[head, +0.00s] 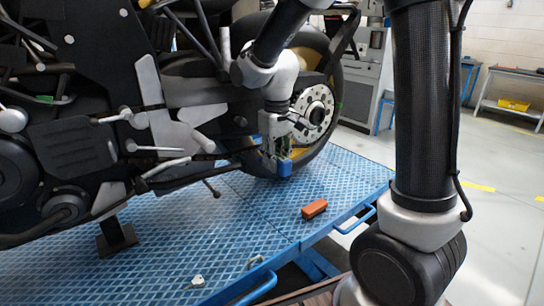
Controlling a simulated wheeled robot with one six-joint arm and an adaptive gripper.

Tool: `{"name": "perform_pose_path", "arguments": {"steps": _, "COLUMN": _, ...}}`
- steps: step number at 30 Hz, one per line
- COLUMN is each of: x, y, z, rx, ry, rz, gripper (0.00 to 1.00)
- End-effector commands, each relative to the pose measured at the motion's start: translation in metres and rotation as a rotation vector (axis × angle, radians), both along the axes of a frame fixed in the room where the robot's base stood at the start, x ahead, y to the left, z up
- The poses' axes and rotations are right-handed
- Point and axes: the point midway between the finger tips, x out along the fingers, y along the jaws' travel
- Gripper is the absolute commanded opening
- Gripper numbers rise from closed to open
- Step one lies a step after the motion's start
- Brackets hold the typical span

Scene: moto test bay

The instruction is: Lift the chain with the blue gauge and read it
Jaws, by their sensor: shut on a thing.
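The blue gauge (284,168) is a small blue block low in front of the motorcycle's rear wheel. My gripper (277,152) points down and is shut on the gauge, with the blue part showing below the fingers. The chain (222,156) runs as a thin dark line along the lower side of the motorcycle toward the rear wheel (325,98). My gripper and wrist cover part of the chain and wheel. I cannot tell whether the gauge touches the chain. No reading on the gauge can be made out.
The motorcycle (75,140) stands on a blue ridged lift platform (180,245). A red-brown block (314,209) and a small pale piece (197,281) lie on it. A blue handle rail (355,220) edges the platform. A bench with a yellow bin (514,105) stands far right.

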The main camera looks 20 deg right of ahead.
Motion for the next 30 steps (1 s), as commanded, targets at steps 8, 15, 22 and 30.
{"name": "perform_pose_path", "arguments": {"steps": 8, "x": -0.018, "y": -0.006, "z": 0.000, "rx": 0.000, "ry": 0.000, "rz": 0.000, "gripper": 0.00}}
{"name": "perform_pose_path", "arguments": {"steps": 15, "x": -0.031, "y": -0.010, "z": 0.000, "rx": 0.000, "ry": -0.001, "rz": 0.000, "gripper": 0.00}}
{"name": "perform_pose_path", "arguments": {"steps": 22, "x": -0.033, "y": -0.011, "z": 0.000, "rx": 0.000, "ry": 0.000, "rz": 0.000, "gripper": 0.00}}
{"name": "perform_pose_path", "arguments": {"steps": 30, "x": -0.033, "y": -0.011, "z": 0.000, "rx": 0.000, "ry": 0.000, "rz": 0.000, "gripper": 0.00}}
